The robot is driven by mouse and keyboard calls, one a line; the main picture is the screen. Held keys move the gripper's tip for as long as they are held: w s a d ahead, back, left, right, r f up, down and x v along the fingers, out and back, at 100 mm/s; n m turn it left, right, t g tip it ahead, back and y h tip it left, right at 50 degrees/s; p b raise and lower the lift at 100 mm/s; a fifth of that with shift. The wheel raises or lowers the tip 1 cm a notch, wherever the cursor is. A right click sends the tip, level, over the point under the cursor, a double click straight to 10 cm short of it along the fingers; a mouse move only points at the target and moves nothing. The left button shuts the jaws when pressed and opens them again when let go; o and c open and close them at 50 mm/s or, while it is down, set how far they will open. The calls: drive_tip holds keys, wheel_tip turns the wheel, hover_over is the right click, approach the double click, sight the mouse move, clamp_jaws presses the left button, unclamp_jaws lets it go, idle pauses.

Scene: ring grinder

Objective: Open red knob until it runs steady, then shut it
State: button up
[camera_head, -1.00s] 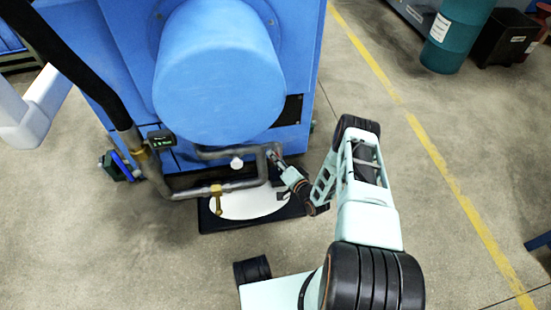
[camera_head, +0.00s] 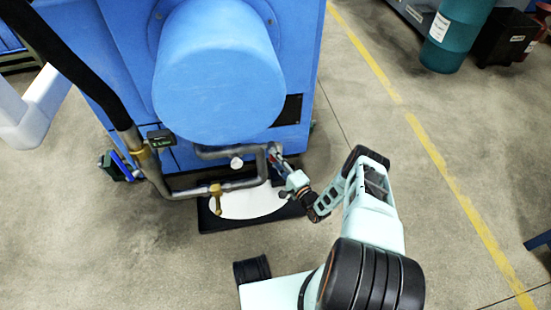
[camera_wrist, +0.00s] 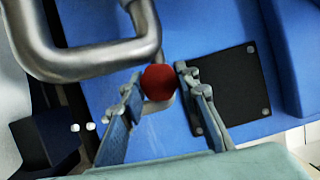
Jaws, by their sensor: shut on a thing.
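The red knob (camera_wrist: 159,82) is a round ball in the wrist view, beside a bent grey metal pipe (camera_wrist: 85,62). My gripper (camera_wrist: 157,78) has one finger on each side of the knob and is shut on it. In the head view my gripper (camera_head: 279,160) reaches in from the right at the pipe bend (camera_head: 262,165), under the blue machine (camera_head: 218,75). The knob is mostly hidden there. A small dark display box (camera_head: 160,138) sits on the left pipe; its text is too small to read surely.
A brass valve (camera_head: 217,198) hangs on the lower pipe above a white round surface in a dark tray (camera_head: 215,222). A black hose (camera_head: 80,60) runs down at the left. A teal drum (camera_head: 455,35) stands far right.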

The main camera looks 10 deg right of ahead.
drive_tip(key=shift+w, duration=0.1)
idle(0.3)
drive_tip(key=o, duration=1.2)
drive_tip(key=shift+c, duration=0.2)
drive_tip(key=v, duration=0.7)
drive_tip(key=shift+s, duration=0.25)
drive_tip(key=shift+d, duration=0.15)
